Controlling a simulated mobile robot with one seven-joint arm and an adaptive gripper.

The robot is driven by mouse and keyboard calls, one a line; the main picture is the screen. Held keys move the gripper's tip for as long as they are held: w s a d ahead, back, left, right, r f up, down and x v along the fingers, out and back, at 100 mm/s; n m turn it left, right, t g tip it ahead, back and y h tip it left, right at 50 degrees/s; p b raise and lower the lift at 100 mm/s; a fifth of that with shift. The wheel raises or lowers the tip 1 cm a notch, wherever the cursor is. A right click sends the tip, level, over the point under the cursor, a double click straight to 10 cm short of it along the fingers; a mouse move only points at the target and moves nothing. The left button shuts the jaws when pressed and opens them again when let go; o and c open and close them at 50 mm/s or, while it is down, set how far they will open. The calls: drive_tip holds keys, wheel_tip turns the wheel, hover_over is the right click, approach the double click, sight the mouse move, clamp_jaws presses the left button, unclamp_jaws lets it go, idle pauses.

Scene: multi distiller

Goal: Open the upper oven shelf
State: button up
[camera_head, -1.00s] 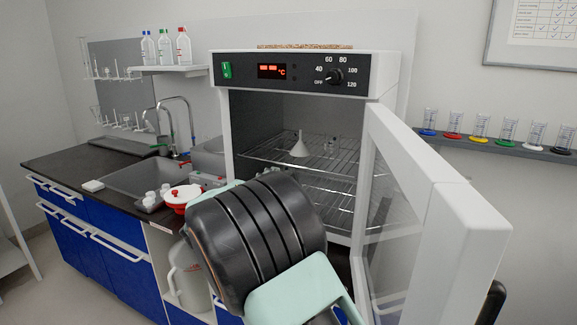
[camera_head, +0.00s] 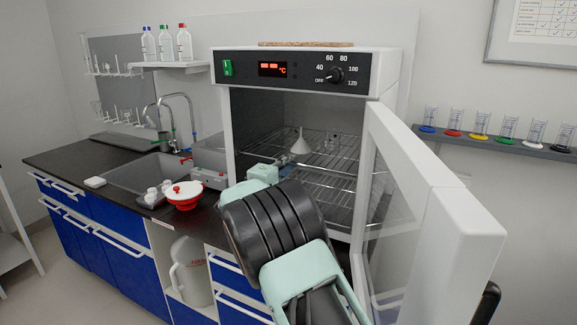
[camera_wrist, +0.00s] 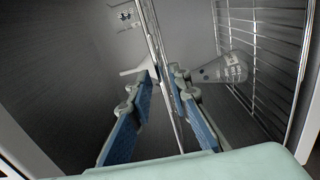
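The oven (camera_head: 388,62) stands with its glass door (camera_head: 440,215) swung open to the right. The upper shelf (camera_head: 335,158) is a wire rack inside it, with a white funnel (camera_head: 299,146) and a small clear glass item (camera_head: 331,141) on it. My gripper (camera_head: 299,157) is at the left part of the upper shelf's front. In the wrist view my gripper (camera_wrist: 163,100) is open, and the upper shelf (camera_wrist: 158,45) runs edge-on between its blue-padded fingers. I see no clear contact. The funnel (camera_wrist: 138,71) shows there beside the rack.
The lower wire shelf (camera_wrist: 268,45) lies to the right in the wrist view, with a conical flask (camera_wrist: 228,68) by it. A red-and-white bowl (camera_head: 184,196) stands on the dark counter (camera_head: 60,165) left of my arm. The open door is close to my arm's right.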

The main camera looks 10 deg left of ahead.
clamp_jaws()
drive_tip(key=b+v, duration=1)
drive_tip(key=v, duration=0.9)
drive_tip(key=shift+s, duration=0.2)
drive_tip(key=shift+o, duration=1.2)
unclamp_jaws()
drive_tip(key=shift+r, duration=0.1)
